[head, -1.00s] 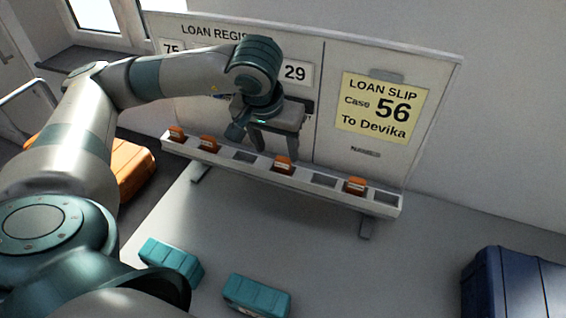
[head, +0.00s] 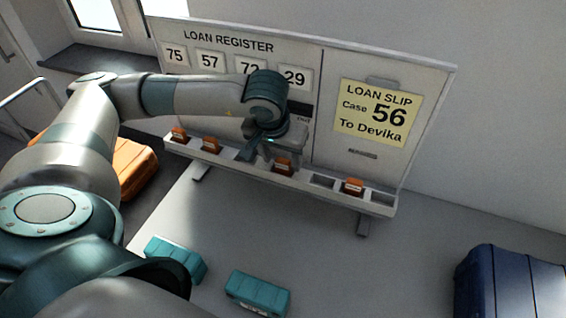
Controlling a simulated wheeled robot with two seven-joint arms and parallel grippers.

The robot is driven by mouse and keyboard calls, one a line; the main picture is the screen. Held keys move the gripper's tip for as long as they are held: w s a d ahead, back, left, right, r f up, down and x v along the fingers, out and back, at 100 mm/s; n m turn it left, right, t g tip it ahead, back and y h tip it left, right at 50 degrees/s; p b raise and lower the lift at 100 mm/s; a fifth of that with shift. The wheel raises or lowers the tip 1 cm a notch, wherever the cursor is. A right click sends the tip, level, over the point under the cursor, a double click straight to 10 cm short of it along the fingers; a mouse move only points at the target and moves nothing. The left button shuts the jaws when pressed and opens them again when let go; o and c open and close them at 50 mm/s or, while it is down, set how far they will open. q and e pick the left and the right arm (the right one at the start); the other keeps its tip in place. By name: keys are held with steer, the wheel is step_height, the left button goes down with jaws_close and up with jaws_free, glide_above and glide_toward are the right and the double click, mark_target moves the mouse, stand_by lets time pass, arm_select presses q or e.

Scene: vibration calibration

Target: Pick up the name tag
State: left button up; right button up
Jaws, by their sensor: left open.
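Several small orange name tags stand in a white slotted rail below the board: one at the far left (head: 179,135), one beside it (head: 211,145), one under my gripper (head: 283,168) and one to the right (head: 352,187). Each has a pale label too small to read. My left gripper (head: 272,160) is open, its fingers pointing down at the rail around the middle tag. I cannot tell whether they touch it. The gripper hides part of the rail and of that tag's surroundings. My right gripper is not in view.
The board behind carries a loan register (head: 229,42) with number cards 75, 57, 29 and one partly hidden, and a yellow loan slip (head: 377,112) reading Case 56, To Devika. Teal cases (head: 257,292), an orange case (head: 135,168) and a dark blue case (head: 510,285) stand around.

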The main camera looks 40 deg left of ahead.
arm_select(q)
steer(key=shift+w+f, duration=0.2)
steer(key=shift+f, duration=0.5)
steer(key=c, duration=1.1)
steer(key=shift+r, duration=0.2)
steer(key=shift+r+b, duration=0.5)
steer(key=shift+r, duration=0.05)
step_height(320, 180, up, 2)
steer(key=shift+r+b, duration=0.1)
steer(key=shift+b, duration=0.65)
steer(key=shift+s+d+r+b, duration=0.45)
steer(key=shift+d+r+b, duration=0.25)
steer(key=shift+d+r, duration=0.9)
steer(key=shift+s+d+r+b, duration=0.45)
steer(key=shift+d+r+b, duration=0.35)
steer(key=shift+d, duration=1.35)
steer(key=shift+s+d+r+b, duration=0.55)
steer(key=shift+d+r, duration=0.75)
steer(key=shift+d, duration=0.6)
